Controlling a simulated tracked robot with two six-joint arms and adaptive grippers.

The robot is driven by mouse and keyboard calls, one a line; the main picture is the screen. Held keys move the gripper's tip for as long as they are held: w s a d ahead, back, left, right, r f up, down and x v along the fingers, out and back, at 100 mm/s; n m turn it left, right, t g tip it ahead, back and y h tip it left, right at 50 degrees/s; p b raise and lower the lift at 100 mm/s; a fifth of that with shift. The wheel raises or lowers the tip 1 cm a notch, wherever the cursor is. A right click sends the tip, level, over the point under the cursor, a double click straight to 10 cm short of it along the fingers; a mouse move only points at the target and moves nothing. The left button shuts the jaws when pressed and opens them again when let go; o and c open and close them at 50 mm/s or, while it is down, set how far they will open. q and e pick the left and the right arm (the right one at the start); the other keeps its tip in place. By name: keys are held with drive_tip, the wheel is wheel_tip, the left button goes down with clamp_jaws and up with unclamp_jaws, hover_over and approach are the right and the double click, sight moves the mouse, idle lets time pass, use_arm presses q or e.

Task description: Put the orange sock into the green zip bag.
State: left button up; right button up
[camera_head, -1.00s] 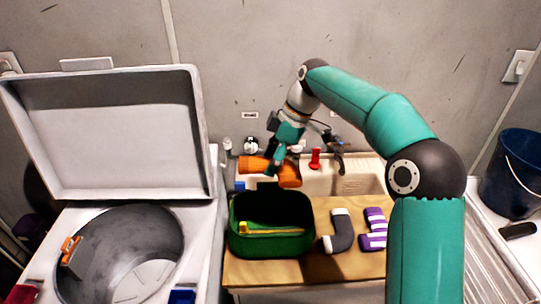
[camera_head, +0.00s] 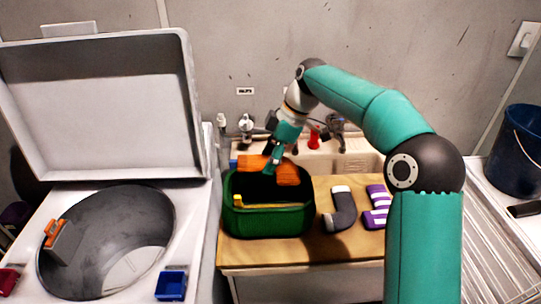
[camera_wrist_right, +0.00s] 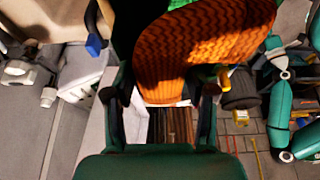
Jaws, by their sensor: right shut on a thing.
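The orange sock (camera_head: 287,175) is held at the back opening of the green zip bag (camera_head: 268,224). Its lower edge overlaps the opening in the head view; how deep it hangs I cannot tell. The bag stands open on the wooden top, with a yellow strip along its front edge. My right gripper (camera_head: 270,168) comes down from above, shut on the sock. In the right wrist view the orange sock (camera_wrist_right: 195,50) fills the upper middle, beyond the fingers (camera_wrist_right: 160,110). My left gripper is not in view.
A dark grey sock (camera_head: 343,213) with a white cuff and a purple striped sock (camera_head: 377,208) lie right of the bag. An open-lidded washer (camera_head: 200,235) stands left, with a small blue box (camera_head: 171,285). A sink with taps (camera_head: 246,125) is behind. A blue bucket (camera_head: 516,150) stands right.

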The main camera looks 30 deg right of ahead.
drive_tip(key=shift+s+f, duration=0.25)
drive_tip(key=shift+f, duration=0.45)
drive_tip(key=o, duration=1.2)
drive_tip(key=shift+f, duration=0.1)
drive_tip(key=shift+w, duration=0.1)
drive_tip(key=shift+w+r, duration=0.1)
drive_tip(key=shift+r, duration=0.15)
drive_tip(key=shift+r+p, duration=0.35)
drive_tip(key=shift+r, duration=0.15)
wheel_tip(320, 180, up, 8)
drive_tip(key=p, duration=0.8)
drive_tip(key=shift+r, duration=0.1)
